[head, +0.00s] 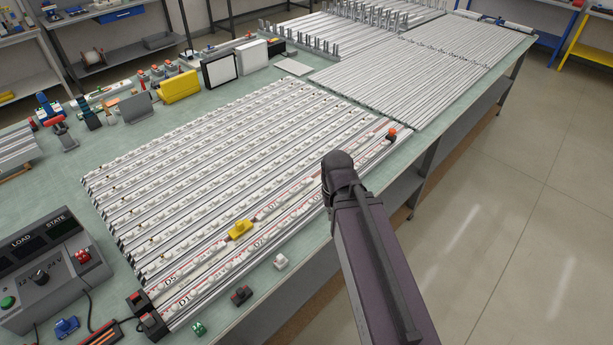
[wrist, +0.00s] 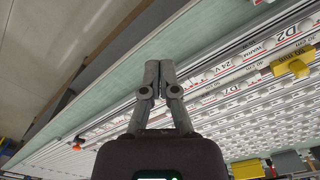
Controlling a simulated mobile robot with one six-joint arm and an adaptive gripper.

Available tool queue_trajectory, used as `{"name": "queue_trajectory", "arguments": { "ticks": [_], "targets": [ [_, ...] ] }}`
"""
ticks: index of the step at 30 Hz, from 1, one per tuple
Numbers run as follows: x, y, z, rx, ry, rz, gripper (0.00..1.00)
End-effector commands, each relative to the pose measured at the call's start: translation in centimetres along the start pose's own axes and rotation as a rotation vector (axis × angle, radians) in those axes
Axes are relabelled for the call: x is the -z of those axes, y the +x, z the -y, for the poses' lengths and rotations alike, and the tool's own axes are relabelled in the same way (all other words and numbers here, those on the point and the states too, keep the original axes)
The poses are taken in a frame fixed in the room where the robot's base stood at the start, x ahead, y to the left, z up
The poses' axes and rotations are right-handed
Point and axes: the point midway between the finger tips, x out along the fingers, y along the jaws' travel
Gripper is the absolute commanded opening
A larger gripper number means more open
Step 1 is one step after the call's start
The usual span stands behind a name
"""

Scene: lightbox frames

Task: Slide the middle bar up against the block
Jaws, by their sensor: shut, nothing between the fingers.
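Long light bars with white lens rows lie side by side on the green table; I cannot tell for sure which is the middle bar. One printed D7 (head: 285,201) lies in the same row as the yellow block (head: 239,230), to its right; a gap there is unclear. A bar printed D2 (head: 262,242) lies nearer the front edge. The wrist view shows the yellow block (wrist: 294,63) at the right, the D2 bar (wrist: 262,47) and the D7 bar (wrist: 222,92). My gripper (wrist: 157,66) is shut and empty, left of the block there; the head view hides its fingers.
A red-topped piece (head: 391,134) sits at the bars' far right end. Dark clamps (head: 147,313) stand at the near left end. A small white piece (head: 281,261) lies by the front edge. A control box (head: 45,280) is at left. More bars (head: 400,85) lie behind.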

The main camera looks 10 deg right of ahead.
Motion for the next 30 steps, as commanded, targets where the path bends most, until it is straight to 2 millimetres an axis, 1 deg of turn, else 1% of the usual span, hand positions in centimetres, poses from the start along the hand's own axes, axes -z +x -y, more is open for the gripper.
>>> {"name": "queue_trajectory", "arguments": {
  "ticks": [5, 8, 11, 14, 15, 21, 24, 27, 30],
  "targets": [
    [1.9, 0.2, -0.1, -0.015, 0.047, -0.011, 0.0],
    [4.1, 0.5, -0.1, -0.035, 0.112, -0.024, 0.0],
    [7.2, 0.7, -0.1, -0.061, 0.209, -0.047, 0.0],
    [10.8, 1.0, 0.1, -0.089, 0.329, -0.08, 0.0],
    [12.4, 1.2, 0.2, -0.099, 0.38, -0.096, 0.0],
    [20.1, 1.6, 0.9, -0.142, 0.639, -0.188, 0.0],
    [23.3, 1.7, 1.4, -0.151, 0.748, -0.233, 0.0],
    [25.6, 1.7, 1.7, -0.156, 0.833, -0.269, 0.0],
    [27.0, 1.7, 1.9, -0.156, 0.891, -0.295, 0.0]
  ]
}}
